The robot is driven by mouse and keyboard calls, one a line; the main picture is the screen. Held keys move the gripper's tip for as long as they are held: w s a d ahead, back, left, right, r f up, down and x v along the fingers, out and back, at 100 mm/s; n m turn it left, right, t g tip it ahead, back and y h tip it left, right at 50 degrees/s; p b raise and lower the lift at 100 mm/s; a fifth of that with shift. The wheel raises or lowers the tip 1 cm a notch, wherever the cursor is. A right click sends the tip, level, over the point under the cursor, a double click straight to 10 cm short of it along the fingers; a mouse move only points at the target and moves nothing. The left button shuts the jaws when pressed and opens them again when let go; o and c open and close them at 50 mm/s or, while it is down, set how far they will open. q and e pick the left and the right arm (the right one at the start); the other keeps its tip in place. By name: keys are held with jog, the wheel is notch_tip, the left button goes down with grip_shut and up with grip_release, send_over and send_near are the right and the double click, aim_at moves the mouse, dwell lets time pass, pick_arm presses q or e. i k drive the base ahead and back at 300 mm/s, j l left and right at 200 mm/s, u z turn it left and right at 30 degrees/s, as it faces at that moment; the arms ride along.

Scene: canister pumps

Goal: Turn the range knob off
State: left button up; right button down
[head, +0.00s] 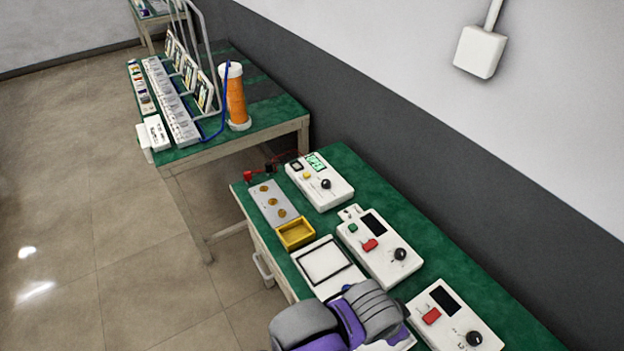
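Three white instrument boxes with black round knobs stand on the near green-topped bench. The far one has a lit green display (317,161) and a black knob (325,184). The middle one has a dark screen and a black knob (400,254). The near one also has a dark screen and a black knob (474,338). The labels are too small to read, so I cannot tell which one is the range knob. A purple and grey part of my arm shows at the bottom centre. No gripper fingers are visible, and nothing of mine touches the knobs.
A grey plate with brass discs (272,203), a yellow tray (296,234) and a white framed pad (328,264) lie along the bench's left side. Red and black leads are at its far end. A second bench behind carries an orange cylinder (236,98) and racks. Open floor lies left.

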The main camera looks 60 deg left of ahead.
aim_at(325, 182)
jog(key=k+j+u, duration=0.45)
jog(key=j, duration=0.25)
jog(key=u, duration=1.2)
